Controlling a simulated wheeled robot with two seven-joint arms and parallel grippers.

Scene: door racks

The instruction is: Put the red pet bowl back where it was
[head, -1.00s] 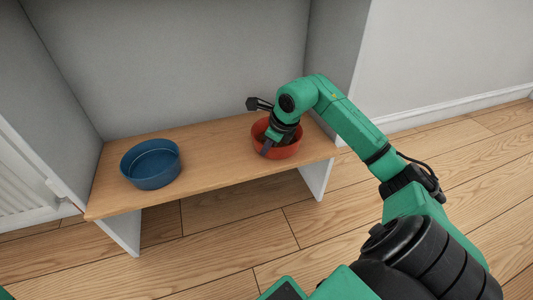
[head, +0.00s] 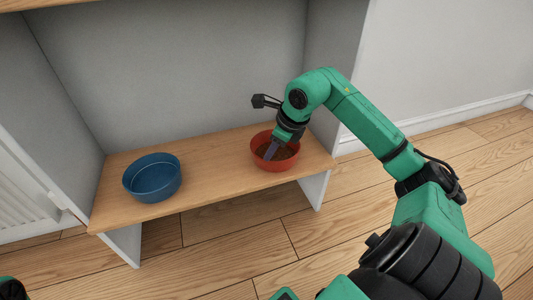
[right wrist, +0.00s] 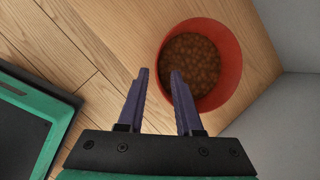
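The red pet bowl (head: 266,162), with brown food in it, stands upright on the right part of the low wooden shelf (head: 215,165). In the right wrist view the bowl (right wrist: 228,62) lies to the upper right. My right gripper (head: 269,153) points down at the bowl from above. In the wrist view its two purple fingers (right wrist: 160,74) are apart, one tip outside the bowl's near-left wall and the other over its inside. I see no grip on the wall, and cannot tell how far the tips are above the rim. My left gripper does not show.
A blue bowl (head: 152,185) stands on the shelf's left part, with bare wood between the bowls. Grey panels enclose the shelf at the back and both sides. Another wooden board (head: 40,4) crosses above at the top left. Wooden floor (head: 225,250) lies in front.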

